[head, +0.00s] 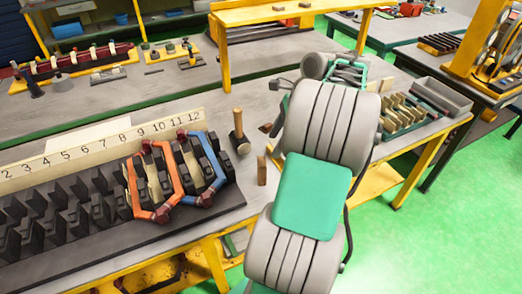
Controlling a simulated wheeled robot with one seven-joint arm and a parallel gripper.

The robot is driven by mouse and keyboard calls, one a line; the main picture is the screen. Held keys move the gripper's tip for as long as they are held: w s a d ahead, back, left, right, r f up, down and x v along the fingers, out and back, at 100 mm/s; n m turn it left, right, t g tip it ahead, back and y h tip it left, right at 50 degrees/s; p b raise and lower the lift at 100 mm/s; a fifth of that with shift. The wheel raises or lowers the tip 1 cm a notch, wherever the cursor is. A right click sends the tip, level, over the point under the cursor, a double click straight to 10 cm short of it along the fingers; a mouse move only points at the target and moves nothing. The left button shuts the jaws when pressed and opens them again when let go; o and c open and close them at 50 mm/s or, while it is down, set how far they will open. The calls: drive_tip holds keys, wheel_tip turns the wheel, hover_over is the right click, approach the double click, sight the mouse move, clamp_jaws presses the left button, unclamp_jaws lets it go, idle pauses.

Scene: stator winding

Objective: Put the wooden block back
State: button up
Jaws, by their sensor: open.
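A small brown wooden block (262,170) stands upright on the grey workbench, right of the stator's dark slotted core (60,225) and just left of my arm. Several pale wooden pieces (404,108) sit in a green tray (388,134) at the bench's right end; another pale piece stands at its left edge, partly behind my arm. My arm rises through the middle of the picture and hides part of the bench. I cannot make out my gripper's fingers; they seem to be behind the arm.
A wooden-handled mallet (238,132) stands behind the block. Orange and blue coils (150,185) sit in the core, below a numbered strip (100,152). A grey bin (442,96) adjoins the tray. A small dark-and-brown item (267,128) lies near my arm.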

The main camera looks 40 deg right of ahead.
drive_tip(key=w+a+r+n+h, duration=0.1)
drive_tip(key=w+a+n, duration=0.2)
drive_tip(key=a+n, duration=0.5)
drive_tip(key=w+a+r+n+h, duration=0.1)
drive_tip(key=w+a+n, duration=0.25)
drive_tip(key=a, duration=0.85)
drive_tip(key=s+a+f+n+h, duration=0.1)
drive_tip(key=s+a+f+n, duration=0.2)
drive_tip(key=s+a+n, duration=0.6)
drive_tip(key=a+n, duration=0.1)
drive_tip(key=n, duration=0.4)
drive_tip(key=shift+a+n+t+h, duration=0.3)
drive_tip(key=shift+a+n+t, duration=0.05)
drive_tip(key=shift+a+t, duration=0.05)
drive_tip(key=shift+d, duration=0.1)
